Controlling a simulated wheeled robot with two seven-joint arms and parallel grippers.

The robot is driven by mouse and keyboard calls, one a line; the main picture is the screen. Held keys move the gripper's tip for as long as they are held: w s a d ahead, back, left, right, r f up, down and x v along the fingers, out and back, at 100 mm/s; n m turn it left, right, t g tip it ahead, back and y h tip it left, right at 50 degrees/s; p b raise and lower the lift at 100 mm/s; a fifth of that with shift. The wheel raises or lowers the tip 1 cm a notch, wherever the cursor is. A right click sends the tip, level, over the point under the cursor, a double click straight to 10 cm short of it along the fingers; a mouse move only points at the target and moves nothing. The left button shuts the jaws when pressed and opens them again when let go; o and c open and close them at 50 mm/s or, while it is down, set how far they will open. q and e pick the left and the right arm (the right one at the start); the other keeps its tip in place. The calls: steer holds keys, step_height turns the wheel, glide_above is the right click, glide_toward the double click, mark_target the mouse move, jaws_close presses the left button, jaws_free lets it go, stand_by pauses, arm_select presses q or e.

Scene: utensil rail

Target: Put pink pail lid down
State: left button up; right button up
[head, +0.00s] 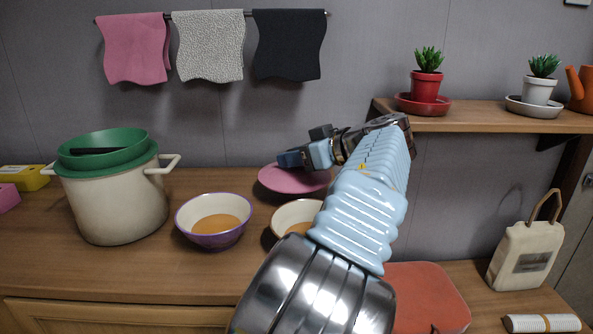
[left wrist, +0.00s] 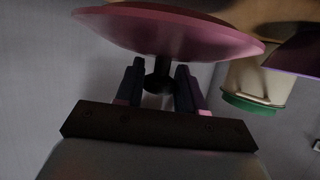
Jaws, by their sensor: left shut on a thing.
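The pink pail lid (head: 292,180) shows in the head view near the back of the counter, behind the bowls. In the left wrist view the lid (left wrist: 170,35) is a wide pink disc with a dark knob (left wrist: 158,84). My left gripper (head: 290,159) is at the lid's upper side, and its fingers (left wrist: 159,88) are shut on the knob. My gripper and arm hide part of the lid's right side. I cannot tell whether the lid touches the counter. My right gripper is not in view.
A purple-rimmed bowl (head: 214,240) and a cream bowl (head: 285,229) stand in front of the lid. A cream pot (head: 110,210) with a green colander (head: 105,150) stands left. A shelf (head: 480,122) with potted plants is at right. Bare counter (head: 215,180) lies between pot and lid.

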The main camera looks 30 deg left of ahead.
mark_target(297, 171)
arm_select(q)
steer(key=f, duration=0.4)
steer(key=shift+w+a, duration=0.1)
steer(key=shift+w, duration=0.2)
steer(key=o, duration=1.2)
steer(key=v, duration=1.2)
steer(key=shift+r, duration=0.1)
